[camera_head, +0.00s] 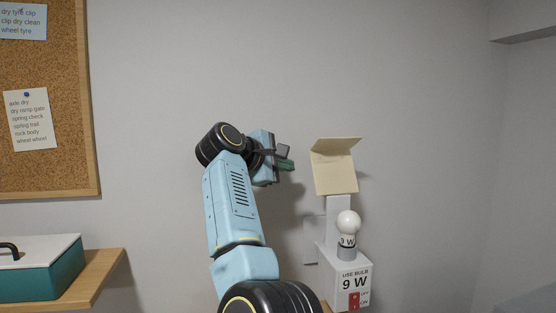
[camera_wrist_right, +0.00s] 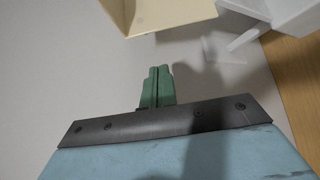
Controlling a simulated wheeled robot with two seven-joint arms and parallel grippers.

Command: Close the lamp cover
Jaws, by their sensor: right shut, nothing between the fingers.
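The cream lamp cover (camera_head: 334,165) stands raised above the lamp on a white upright in the head view. Its inner side shows at the top of the right wrist view (camera_wrist_right: 160,14). A white bulb (camera_head: 347,222) marked 9 W sits upright in the lamp base (camera_head: 331,262) below it. My right gripper (camera_head: 290,165) is shut and empty, left of the cover and apart from it. Its green fingertips (camera_wrist_right: 156,84) are together in the wrist view, below the cover's edge. My left gripper is not in view.
A red switch (camera_head: 354,300) is on the lamp base's front, below a USE BULB 9 W label. A teal box (camera_head: 40,270) sits on a wooden shelf (camera_head: 98,278) at the left. A cork board (camera_head: 50,100) hangs at the upper left. The wall above the cover is bare.

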